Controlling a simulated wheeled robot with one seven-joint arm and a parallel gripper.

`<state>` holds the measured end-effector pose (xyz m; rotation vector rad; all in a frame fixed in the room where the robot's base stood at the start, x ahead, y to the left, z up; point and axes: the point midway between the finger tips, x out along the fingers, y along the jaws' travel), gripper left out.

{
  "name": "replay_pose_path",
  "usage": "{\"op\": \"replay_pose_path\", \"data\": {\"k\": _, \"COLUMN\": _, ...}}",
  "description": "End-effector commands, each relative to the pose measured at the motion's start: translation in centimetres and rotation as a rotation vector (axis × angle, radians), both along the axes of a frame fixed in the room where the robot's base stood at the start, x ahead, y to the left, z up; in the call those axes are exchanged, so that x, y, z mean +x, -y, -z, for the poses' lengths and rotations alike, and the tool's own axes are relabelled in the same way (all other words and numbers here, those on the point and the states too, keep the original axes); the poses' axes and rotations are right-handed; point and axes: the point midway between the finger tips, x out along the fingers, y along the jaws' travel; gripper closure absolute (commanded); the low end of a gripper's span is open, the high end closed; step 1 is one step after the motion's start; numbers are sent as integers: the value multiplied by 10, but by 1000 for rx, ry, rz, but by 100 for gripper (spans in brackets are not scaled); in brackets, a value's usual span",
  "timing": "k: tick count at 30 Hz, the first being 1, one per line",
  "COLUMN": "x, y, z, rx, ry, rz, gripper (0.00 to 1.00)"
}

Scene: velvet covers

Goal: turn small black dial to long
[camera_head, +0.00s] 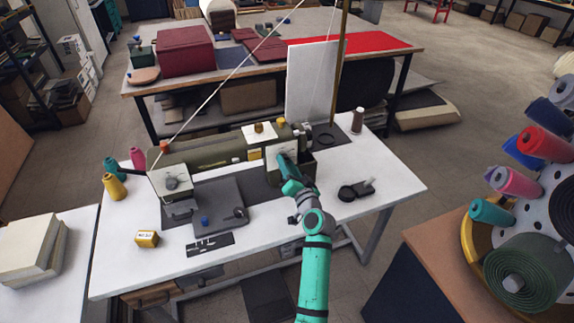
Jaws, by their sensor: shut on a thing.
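An olive-green sewing machine (210,152) lies across a white table. My gripper (282,158) is at the front of its right end, against a white plate (272,152). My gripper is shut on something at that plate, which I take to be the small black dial. The fingers and wrist cover the dial, so I cannot read its marks or where it points.
Thread spools (114,187) stand at the table's left end. A tall white panel (311,80) stands behind the machine.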

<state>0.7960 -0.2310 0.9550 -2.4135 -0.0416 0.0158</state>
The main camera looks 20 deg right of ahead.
Motion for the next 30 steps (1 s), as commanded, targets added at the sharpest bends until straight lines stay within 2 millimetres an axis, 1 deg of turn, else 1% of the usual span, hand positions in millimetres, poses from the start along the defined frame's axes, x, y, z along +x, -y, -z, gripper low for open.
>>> {"op": "replay_pose_path", "data": {"k": 6, "x": 0, "y": 0, "z": 1, "rx": 186, "ry": -7, "rz": 1, "gripper": 94}}
{"op": "replay_pose_path", "data": {"k": 15, "x": 0, "y": 0, "z": 1, "rx": 366, "ry": -13, "rz": 1, "gripper": 94}}
{"op": "replay_pose_path", "data": {"k": 21, "x": -1, "y": 1, "z": 1, "rx": 428, "ry": -15, "rz": 1, "gripper": 94}}
{"op": "replay_pose_path", "data": {"k": 30, "x": -1, "y": 1, "z": 1, "rx": 452, "ry": -16, "rz": 2, "gripper": 94}}
